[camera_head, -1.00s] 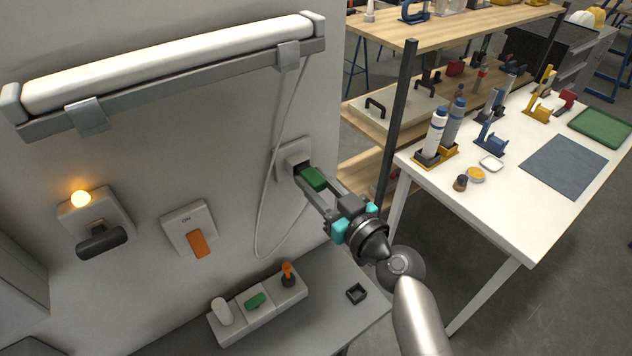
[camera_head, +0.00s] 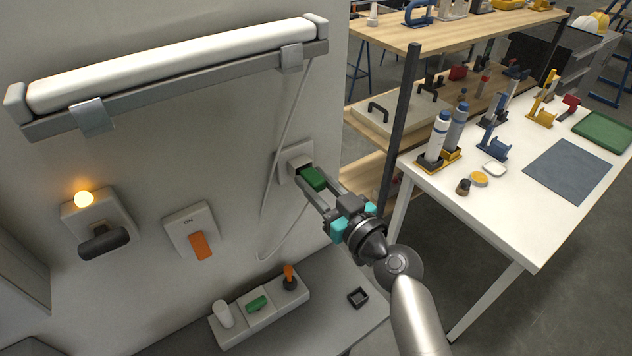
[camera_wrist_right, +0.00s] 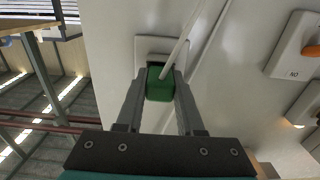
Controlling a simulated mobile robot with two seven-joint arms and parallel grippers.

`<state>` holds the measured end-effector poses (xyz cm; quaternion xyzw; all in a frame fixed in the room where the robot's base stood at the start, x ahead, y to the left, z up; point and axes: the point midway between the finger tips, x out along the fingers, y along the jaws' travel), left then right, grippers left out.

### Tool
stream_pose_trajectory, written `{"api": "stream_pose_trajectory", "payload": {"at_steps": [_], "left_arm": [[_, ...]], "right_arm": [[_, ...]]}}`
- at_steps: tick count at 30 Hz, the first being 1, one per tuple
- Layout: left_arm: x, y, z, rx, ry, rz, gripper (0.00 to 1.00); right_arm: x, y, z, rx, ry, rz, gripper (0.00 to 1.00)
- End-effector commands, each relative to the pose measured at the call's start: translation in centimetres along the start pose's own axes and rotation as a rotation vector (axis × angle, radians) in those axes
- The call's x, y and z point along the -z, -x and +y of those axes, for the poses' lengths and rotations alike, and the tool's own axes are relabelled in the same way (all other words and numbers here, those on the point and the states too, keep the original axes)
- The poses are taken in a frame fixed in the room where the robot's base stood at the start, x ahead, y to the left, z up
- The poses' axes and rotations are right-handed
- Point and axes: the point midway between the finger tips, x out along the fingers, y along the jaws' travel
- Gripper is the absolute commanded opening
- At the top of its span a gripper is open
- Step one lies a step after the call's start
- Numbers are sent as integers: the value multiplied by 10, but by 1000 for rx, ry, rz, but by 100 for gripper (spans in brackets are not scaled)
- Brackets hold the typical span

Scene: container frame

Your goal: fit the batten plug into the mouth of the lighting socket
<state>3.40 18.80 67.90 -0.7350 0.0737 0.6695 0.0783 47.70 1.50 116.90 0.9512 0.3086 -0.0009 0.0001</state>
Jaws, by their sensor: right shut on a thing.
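The green batten plug (camera_head: 314,179) is held in my right gripper (camera_head: 311,187), whose two fingers are shut on its sides. Its front end is at the mouth of the white lighting socket (camera_head: 288,160) on the wall; how deep it sits cannot be told. In the right wrist view the plug (camera_wrist_right: 159,88) lies between the fingertips (camera_wrist_right: 160,92), in front of the socket (camera_wrist_right: 143,47), and hides most of the mouth. A white cord passes over the plug there. My left gripper is not in view.
The lamp batten (camera_head: 170,72) hangs above, its white cord (camera_head: 268,190) looping down the wall. A switch (camera_head: 181,219) with an orange rocker and a black plug (camera_head: 103,243) under a glowing lamp are at left. A bench with a small tray (camera_head: 240,325) stands below, a white table (camera_head: 500,215) at right.

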Motion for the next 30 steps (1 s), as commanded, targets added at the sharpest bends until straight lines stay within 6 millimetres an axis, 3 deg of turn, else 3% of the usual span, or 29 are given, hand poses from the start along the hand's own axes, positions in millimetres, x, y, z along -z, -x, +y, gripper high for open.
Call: {"api": "stream_pose_trajectory", "payload": {"at_steps": [1, 2, 10, 22, 30], "left_arm": [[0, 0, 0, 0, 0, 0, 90], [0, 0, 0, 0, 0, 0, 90], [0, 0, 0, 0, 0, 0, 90], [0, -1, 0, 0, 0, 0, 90], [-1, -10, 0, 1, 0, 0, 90]], "right_arm": [[1, -1, -1, 1, 0, 3, 0], [1, -1, -1, 1, 0, 3, 39], [1, 0, 0, 1, 0, 2, 69], [0, 6, 0, 0, 2, 1, 71], [-2, 45, 0, 1, 5, -2, 71]]}}
